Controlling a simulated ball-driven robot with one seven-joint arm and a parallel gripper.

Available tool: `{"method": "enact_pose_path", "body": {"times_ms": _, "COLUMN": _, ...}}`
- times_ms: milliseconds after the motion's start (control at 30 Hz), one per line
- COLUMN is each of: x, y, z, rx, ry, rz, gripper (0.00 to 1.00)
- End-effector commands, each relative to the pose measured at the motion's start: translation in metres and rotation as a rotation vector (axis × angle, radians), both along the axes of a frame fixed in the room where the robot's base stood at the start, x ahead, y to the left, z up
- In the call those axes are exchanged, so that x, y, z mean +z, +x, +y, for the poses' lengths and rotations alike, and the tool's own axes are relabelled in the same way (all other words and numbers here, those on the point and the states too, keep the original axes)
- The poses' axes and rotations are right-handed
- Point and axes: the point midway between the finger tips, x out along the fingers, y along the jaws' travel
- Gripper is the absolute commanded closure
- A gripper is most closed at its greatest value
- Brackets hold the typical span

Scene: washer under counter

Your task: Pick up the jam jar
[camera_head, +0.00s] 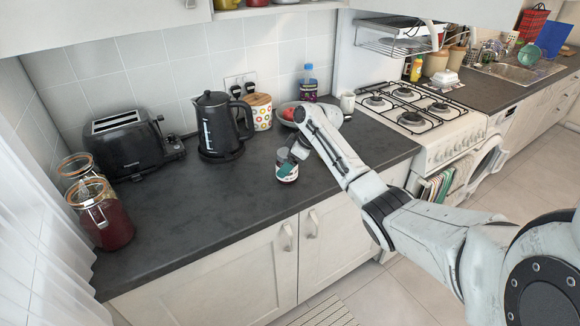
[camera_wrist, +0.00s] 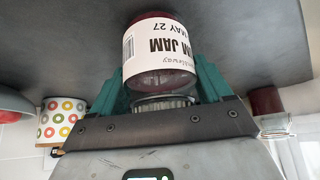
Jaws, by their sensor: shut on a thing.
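The jam jar (camera_head: 287,173) is a small jar with a white label and dark red contents. It is upright at the counter's front middle in the head view; I cannot tell whether its base touches the counter. In the wrist view the jar (camera_wrist: 160,62) appears upside down, its label reading "JAM", with the silvery lid end towards my palm. My gripper (camera_head: 288,164) comes down on it from above. Its teal fingers (camera_wrist: 166,84) are shut on the jar from both sides and hide part of its upper end.
A black kettle (camera_head: 219,127), toaster (camera_head: 127,143), dotted canister (camera_head: 259,112), and bowl (camera_head: 328,112) stand behind on the dark counter (camera_head: 205,210). Two clip-top jars (camera_head: 103,215) are at the left. A gas stove (camera_head: 425,117) is to the right. The counter around the jar is clear.

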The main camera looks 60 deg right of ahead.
Motion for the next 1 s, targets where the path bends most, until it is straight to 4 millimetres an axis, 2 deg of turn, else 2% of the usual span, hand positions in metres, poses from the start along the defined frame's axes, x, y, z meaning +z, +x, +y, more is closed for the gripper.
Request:
{"method": "enact_pose_path", "body": {"times_ms": 33, "x": 0.0, "y": 0.0, "z": 0.0, "rx": 0.001, "ry": 0.001, "rz": 0.0, "gripper": 0.51}}
{"method": "enact_pose_path", "body": {"times_ms": 300, "x": 0.001, "y": 0.0, "z": 0.0, "rx": 0.0, "ry": -0.001, "rz": -0.001, "gripper": 0.74}}
{"method": "enact_pose_path", "body": {"times_ms": 567, "x": 0.002, "y": 0.001, "z": 0.0, "rx": 0.001, "ry": -0.002, "rz": -0.003, "gripper": 0.75}}
{"method": "enact_pose_path", "body": {"times_ms": 733, "x": 0.012, "y": 0.001, "z": 0.0, "rx": 0.002, "ry": -0.004, "rz": -0.004, "gripper": 0.75}}
{"method": "enact_pose_path", "body": {"times_ms": 867, "x": 0.03, "y": 0.002, "z": -0.001, "rx": 0.002, "ry": -0.006, "rz": -0.006, "gripper": 0.75}}
{"method": "enact_pose_path", "body": {"times_ms": 1000, "x": 0.057, "y": -0.02, "z": -0.009, "rx": -0.002, "ry": -0.006, "rz": -0.006, "gripper": 0.75}}
